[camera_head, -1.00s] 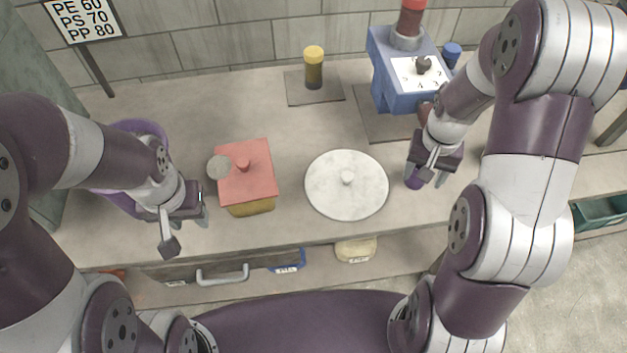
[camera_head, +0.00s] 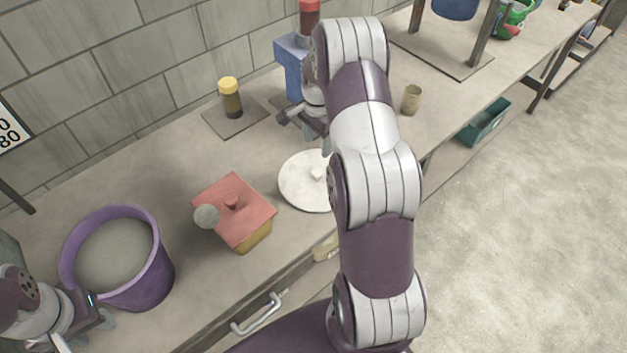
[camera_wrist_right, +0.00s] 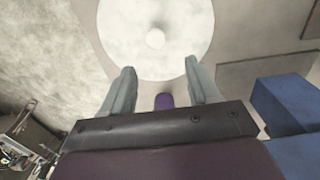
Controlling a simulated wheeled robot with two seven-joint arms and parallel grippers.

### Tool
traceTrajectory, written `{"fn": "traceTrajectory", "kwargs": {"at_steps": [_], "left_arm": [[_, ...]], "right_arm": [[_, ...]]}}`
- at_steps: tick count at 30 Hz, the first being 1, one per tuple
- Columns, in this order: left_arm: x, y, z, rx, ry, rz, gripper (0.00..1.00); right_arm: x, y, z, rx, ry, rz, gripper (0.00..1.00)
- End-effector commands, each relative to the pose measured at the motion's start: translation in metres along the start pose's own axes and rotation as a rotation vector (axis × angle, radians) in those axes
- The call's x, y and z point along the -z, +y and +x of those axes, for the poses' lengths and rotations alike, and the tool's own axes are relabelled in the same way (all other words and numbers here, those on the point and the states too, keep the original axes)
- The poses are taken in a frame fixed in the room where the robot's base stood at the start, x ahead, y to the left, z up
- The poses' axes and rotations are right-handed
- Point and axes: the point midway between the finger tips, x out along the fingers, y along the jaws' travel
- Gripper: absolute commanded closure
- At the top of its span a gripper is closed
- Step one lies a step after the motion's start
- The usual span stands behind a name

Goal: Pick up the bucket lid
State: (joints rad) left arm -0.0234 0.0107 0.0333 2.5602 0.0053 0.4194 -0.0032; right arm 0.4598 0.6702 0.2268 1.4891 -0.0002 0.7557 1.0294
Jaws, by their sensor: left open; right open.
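The bucket lid, a round white disc with a small knob, lies flat on the bench (camera_head: 296,186) and is partly hidden by my right arm in the head view. In the right wrist view the lid (camera_wrist_right: 155,58) shows ahead of the fingertips, knob near the middle. My right gripper (camera_wrist_right: 160,80) is open and empty, above the bench on the far side of the lid; its fingers (camera_head: 308,128) are partly hidden in the head view. The purple bucket (camera_head: 152,275) stands at the left, filled with grey matter. My left gripper (camera_head: 98,312) is open beside the bucket's near side.
A box with a red knobbed lid (camera_head: 250,210) stands between bucket and lid. A yellow-capped jar (camera_head: 230,98) stands on a mat behind. A blue device (camera_head: 290,65) stands behind my right gripper. A beige cup (camera_head: 411,100) is to the right. A drawer handle (camera_head: 258,315) is at the front.

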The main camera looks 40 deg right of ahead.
Motion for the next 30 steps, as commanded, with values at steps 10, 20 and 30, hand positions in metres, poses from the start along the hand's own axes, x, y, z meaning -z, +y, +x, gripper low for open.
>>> {"fn": "traceTrajectory", "kwargs": {"at_steps": [10,20,30], "left_arm": [[0.002,0.000,-0.016,0.000,0.000,0.000,0.58],[0.004,0.000,-0.032,0.000,0.000,0.000,0.58],[0.004,0.000,-0.031,0.000,0.000,0.000,0.58]], "right_arm": [[-0.001,0.002,0.060,-0.003,-0.002,-0.003,0.40],[-0.003,0.009,0.109,0.000,0.000,-0.003,0.40],[-0.003,0.008,0.110,0.000,0.000,-0.004,0.89]]}}
